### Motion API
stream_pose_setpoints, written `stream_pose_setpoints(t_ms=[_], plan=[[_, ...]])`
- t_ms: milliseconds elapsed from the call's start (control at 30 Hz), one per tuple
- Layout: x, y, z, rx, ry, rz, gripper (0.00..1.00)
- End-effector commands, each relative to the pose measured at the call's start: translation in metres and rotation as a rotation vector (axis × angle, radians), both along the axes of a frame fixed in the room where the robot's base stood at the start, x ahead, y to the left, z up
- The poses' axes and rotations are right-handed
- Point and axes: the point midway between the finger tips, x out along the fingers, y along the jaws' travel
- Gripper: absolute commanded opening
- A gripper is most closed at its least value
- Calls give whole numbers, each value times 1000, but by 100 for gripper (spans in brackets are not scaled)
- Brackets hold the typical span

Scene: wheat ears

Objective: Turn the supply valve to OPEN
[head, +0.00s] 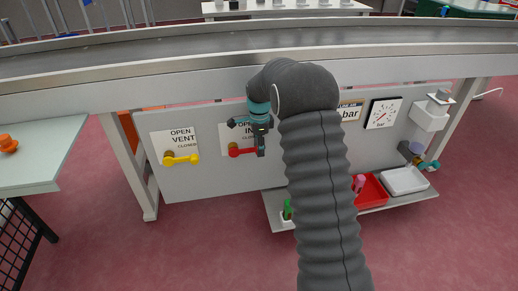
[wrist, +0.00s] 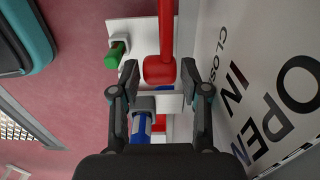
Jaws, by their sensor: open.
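The valve with the red handle (head: 236,151) sits on the grey panel beside a plate marked OPEN, IN and CLOSED; my arm covers part of the plate in the head view. Its handle lies roughly level, pointing right. In the wrist view the red handle (wrist: 166,35) comes down from the top and ends in a rounded red knob. My gripper (wrist: 159,80) is open, with one fingertip on each side of that knob and gaps visible. In the head view my gripper (head: 261,147) is at the handle's right end. The plate (wrist: 265,90) is close on the right in the wrist view.
A yellow-handled VENT valve (head: 183,160) is to the left on the panel. A dial gauge (head: 383,113) is at right. Below, a shelf holds a red tray (head: 373,192), a white tray (head: 404,181) and a green-capped item (head: 288,209). A bench rail runs above.

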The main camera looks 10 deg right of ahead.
Motion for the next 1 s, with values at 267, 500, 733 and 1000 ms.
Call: stream_pose_setpoints(t_ms=[267,500,733,1000], plan=[[0,0,-7,0,0,0,46],[0,0,-7,0,0,0,18],[0,0,-7,0,0,0,0],[0,15,-3,-36,-1,22,0]])
